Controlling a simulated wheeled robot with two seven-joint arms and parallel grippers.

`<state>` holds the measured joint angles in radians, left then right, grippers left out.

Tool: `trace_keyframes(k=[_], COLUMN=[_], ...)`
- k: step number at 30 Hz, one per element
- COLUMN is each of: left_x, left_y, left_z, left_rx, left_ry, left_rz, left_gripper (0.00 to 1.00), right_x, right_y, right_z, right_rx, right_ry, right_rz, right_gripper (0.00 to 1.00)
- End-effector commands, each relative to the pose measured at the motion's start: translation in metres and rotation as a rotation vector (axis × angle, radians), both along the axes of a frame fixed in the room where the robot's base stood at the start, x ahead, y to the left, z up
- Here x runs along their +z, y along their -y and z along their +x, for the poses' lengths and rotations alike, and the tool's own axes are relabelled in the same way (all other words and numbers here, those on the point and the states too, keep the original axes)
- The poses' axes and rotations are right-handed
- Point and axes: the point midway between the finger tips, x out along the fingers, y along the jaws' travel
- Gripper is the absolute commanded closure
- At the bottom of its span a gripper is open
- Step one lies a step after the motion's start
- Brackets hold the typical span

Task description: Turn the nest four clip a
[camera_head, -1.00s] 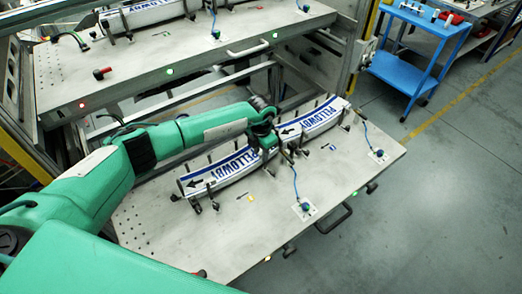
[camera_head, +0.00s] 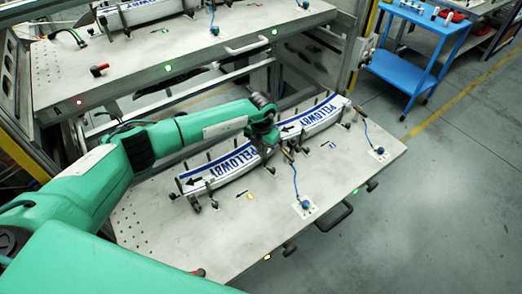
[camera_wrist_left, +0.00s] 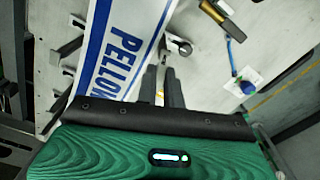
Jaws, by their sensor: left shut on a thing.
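Two curved white strips with blue PELLOWBY lettering lie end to end on the lower grey board: a near strip (camera_head: 228,172) and a far strip (camera_head: 322,117). Black posts and clips stand along them. My left gripper (camera_head: 266,149) is low over the near strip's right end, where the two strips meet. In the left wrist view its dark fingers (camera_wrist_left: 162,86) reach past the strip's edge to a small black clip (camera_wrist_left: 179,46) and are shut on it. The fingers hide part of the clip. I cannot read which nest it belongs to. My right gripper is not in view.
A blue-capped cable post (camera_head: 304,206) stands in front of the strips, and another (camera_head: 379,152) stands further right. The bare board (camera_head: 235,240) is free toward the front. An upper shelf (camera_head: 150,70) is behind, and a blue cart (camera_head: 408,67) stands at the back right.

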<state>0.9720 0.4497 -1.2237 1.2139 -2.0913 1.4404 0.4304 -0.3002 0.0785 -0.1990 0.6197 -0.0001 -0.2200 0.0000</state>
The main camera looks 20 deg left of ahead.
Motion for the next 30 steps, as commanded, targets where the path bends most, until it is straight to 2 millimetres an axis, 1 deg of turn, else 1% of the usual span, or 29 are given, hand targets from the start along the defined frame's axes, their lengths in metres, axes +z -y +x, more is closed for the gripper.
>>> trace_keyframes(k=[1, 12, 30], left_x=[-0.002, -0.001, -0.001], left_y=[0.001, 0.008, 0.019], left_z=[0.0, 0.0, 0.004], left_rx=[0.042, 0.395, 0.958], left_ry=[0.001, 0.001, 0.001], left_rz=[0.0, 0.0, -0.001], left_gripper=[1.0, 1.0, 1.0], right_x=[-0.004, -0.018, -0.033], right_y=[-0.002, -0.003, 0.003], right_z=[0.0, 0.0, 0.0], right_rx=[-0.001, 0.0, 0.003], right_ry=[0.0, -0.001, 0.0], right_rz=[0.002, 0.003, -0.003], right_gripper=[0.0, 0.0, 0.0])
